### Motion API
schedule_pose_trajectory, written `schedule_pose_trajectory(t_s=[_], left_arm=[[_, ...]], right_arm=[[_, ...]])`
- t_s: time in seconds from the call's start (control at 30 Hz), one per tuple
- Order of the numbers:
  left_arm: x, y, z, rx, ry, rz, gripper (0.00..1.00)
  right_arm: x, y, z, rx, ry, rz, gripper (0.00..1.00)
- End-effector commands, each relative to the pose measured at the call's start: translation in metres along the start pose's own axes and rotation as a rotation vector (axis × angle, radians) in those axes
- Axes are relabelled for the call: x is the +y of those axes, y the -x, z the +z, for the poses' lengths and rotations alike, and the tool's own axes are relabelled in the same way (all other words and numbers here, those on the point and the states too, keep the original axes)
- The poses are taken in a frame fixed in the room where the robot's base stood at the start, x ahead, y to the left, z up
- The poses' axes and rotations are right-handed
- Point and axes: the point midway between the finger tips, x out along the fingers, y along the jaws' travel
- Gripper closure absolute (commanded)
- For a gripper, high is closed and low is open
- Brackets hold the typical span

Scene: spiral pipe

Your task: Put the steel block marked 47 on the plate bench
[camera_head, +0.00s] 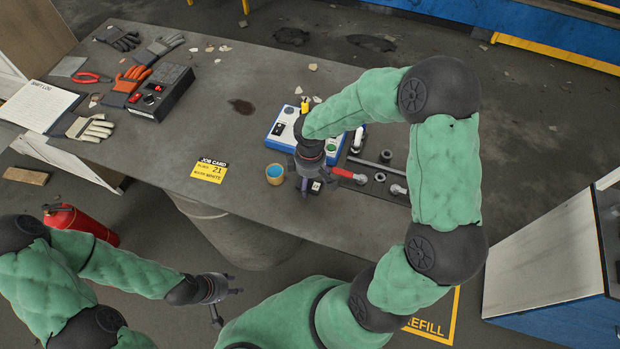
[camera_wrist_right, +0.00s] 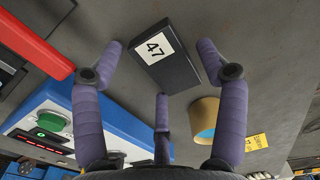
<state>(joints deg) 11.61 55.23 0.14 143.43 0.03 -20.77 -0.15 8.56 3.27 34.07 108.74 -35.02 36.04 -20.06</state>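The dark block marked 47 (camera_wrist_right: 165,57) has a white label and lies on the grey tabletop in the right wrist view. It also shows, small and partly covered, in the head view (camera_head: 316,186). My right gripper (camera_wrist_right: 160,75) is open over it, with fingers on both sides of the block and one below it; nothing is held. In the head view my right gripper (camera_head: 310,182) hangs over the table's front part. My left gripper (camera_head: 225,303) looks open and empty, low in front of the table. I cannot tell which surface is the plate bench.
A cup with blue contents (camera_head: 275,174) stands close left of the right gripper. A blue-white button box (camera_head: 285,128) is behind it; a red-handled tool (camera_head: 349,175) lies right. A yellow job card reading 21 (camera_head: 210,171) lies left. A pale cabinet (camera_head: 545,255) stands far right.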

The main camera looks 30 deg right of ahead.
Motion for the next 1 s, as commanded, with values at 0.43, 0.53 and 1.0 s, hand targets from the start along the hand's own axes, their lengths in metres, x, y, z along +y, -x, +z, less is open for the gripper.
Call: schedule_pose_trajectory(t_s=[0.43, 0.53, 1.0], left_arm=[[0.002, 0.004, 0.0, 0.0, 0.0, 0.0, 0.6], [0.003, 0.008, 0.0, 0.0, 0.0, 0.0, 0.6], [0.01, 0.027, 0.001, 0.0, 0.0, 0.0, 0.6]], right_arm=[[0.0, 0.008, 0.0, 0.001, 0.0, 0.002, 0.21], [0.001, 0.023, -0.001, 0.003, -0.001, 0.004, 0.21], [0.001, 0.109, -0.001, 0.002, 0.0, 0.003, 0.21]])
